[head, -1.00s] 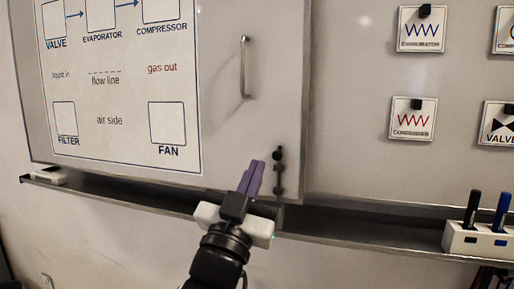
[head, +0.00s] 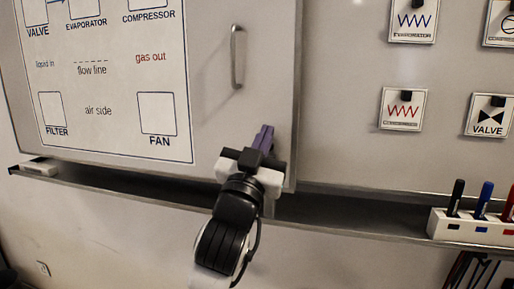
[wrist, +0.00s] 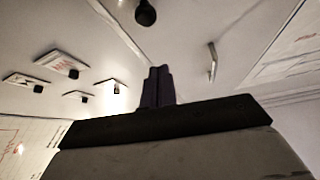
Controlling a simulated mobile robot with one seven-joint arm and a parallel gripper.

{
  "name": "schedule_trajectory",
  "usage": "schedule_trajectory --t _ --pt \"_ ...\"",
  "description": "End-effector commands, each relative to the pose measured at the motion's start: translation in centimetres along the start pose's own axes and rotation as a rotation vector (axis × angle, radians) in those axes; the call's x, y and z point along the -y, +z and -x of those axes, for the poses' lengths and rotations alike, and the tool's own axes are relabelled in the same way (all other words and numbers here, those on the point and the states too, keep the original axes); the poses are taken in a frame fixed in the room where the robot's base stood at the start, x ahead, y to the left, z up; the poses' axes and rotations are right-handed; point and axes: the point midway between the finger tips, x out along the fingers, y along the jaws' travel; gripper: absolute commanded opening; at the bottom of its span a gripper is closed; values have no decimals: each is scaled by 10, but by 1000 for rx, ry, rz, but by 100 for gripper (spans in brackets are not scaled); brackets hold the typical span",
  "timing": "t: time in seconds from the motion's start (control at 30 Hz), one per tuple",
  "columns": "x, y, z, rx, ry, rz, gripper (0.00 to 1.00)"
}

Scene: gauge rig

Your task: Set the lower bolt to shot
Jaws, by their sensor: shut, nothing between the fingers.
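The lower bolt is near the bottom right corner of the hinged white panel. In the head view my gripper and wrist cover it, so its position cannot be read there. In the wrist view a round dark knob (wrist: 145,12), which looks like the bolt's knob, shows at the top edge, apart from the fingers. My gripper (head: 265,130) has purple fingers, shut together and empty, pointing up in front of the panel's lower right area. The closed fingers also show in the wrist view (wrist: 158,72). Whether they touch the panel or bolt cannot be told.
The panel carries a handle (head: 238,57) above my gripper and a printed diagram (head: 98,112) to the left. A dark tray ledge (head: 340,214) runs below, with a marker holder (head: 470,228) at right. Magnetic cards such as the valve card (head: 489,116) hang on the right board.

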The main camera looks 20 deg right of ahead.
Motion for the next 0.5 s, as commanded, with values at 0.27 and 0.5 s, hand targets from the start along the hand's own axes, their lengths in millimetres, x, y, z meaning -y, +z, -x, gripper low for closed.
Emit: schedule_trajectory --t 0.27,0.5 --pt "1 20 -20 3 -2 3 0" --pt "0 36 -14 0 0 0 0"
